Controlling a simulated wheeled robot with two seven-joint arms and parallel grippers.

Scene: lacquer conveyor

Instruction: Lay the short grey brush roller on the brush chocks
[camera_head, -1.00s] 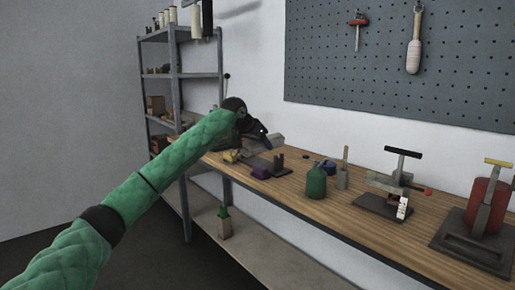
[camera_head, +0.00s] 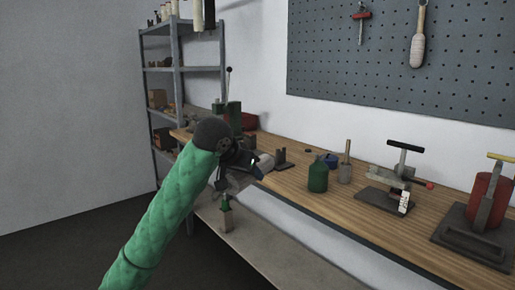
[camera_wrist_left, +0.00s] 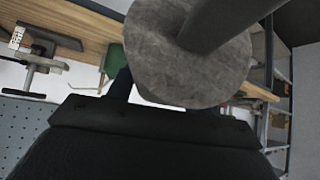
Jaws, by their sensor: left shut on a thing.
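My left gripper (camera_head: 252,164) is shut on the short grey brush roller (camera_wrist_left: 195,60). In the left wrist view the roller's round, mottled grey end and its dark shaft (camera_wrist_left: 228,20) fill the top centre. In the head view, part of a grey shape (camera_head: 236,180) shows below the gripper, near the bench's front edge, mostly behind my arm. A dark bracket with upright posts (camera_head: 282,160), which looks like the brush chocks, stands on the bench just right of the gripper, partly hidden. My right gripper is not in view.
A grey shelf rack (camera_head: 178,95) stands behind left. A bottle (camera_head: 226,215) stands on the lower shelf.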

